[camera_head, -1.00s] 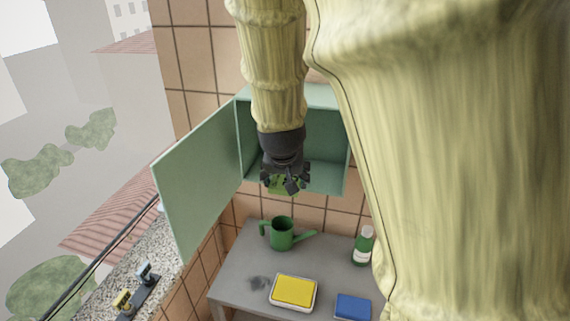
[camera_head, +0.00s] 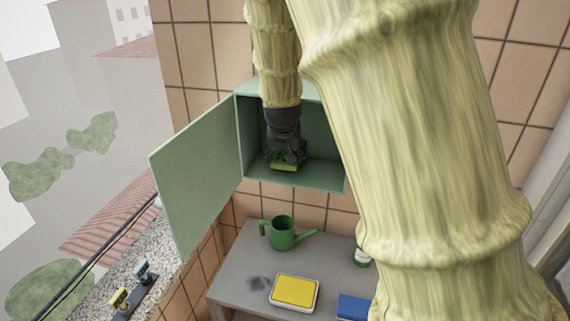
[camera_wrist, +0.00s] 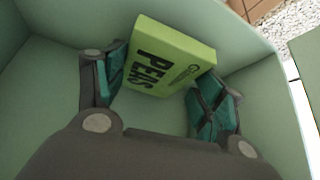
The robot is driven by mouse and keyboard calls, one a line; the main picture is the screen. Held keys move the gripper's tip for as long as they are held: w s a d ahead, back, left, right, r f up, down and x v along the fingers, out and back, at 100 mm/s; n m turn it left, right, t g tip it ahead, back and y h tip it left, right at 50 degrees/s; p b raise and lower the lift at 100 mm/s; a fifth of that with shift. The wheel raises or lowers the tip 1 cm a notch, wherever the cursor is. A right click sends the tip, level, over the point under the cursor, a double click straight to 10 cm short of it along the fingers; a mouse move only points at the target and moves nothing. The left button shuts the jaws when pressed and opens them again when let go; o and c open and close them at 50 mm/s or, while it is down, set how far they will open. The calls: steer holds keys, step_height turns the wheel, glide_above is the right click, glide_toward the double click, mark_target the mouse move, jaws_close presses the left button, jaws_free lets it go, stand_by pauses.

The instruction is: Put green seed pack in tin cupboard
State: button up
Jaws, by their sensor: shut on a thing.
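The green seed pack (camera_wrist: 168,60), marked PEAS, is between the fingers of my gripper (camera_wrist: 160,92) in the wrist view. My gripper is shut on it. In the head view the pack (camera_head: 284,167) shows as a small green edge below my gripper (camera_head: 284,158). The tin cupboard (camera_head: 318,176) is a pale green box on the tiled wall, with its door (camera_head: 200,175) swung open to the left. My gripper and the pack are inside the cupboard opening, over its floor. In the wrist view the cupboard walls (camera_wrist: 50,85) surround them. Whether the pack touches the floor is unclear.
Below the cupboard, a grey table (camera_head: 240,270) bears a green watering can (camera_head: 283,234), a yellow sponge-like block in a white dish (camera_head: 294,292), a blue block (camera_head: 354,307) and a partly hidden bottle (camera_head: 362,256). A granite ledge (camera_head: 165,250) runs at left.

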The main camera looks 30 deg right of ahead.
steer(key=shift+s+d+f+b, duration=0.15)
steer(key=shift+f+b, duration=0.15)
steer(key=shift+f, duration=0.25)
steer(key=shift+s+a+f+b, duration=0.1)
steer(key=shift+f+b, duration=0.2)
steer(key=shift+f, duration=0.25)
steer(key=shift+w+f, duration=0.1)
steer(key=shift+w, duration=0.1)
steer(key=shift+s, duration=0.15)
steer(key=o, duration=1.3)
steer(key=shift+f, duration=0.1)
steer(key=shift+o, duration=0.2)
steer(key=shift+s+r+p, duration=0.1)
steer(key=shift+r+p, duration=0.4)
steer(key=shift+r, duration=0.25)
steer(key=p+v, duration=0.3)
steer(key=v, duration=0.8)
steer(key=shift+f+p, duration=0.15)
steer(key=shift+p, duration=0.15)
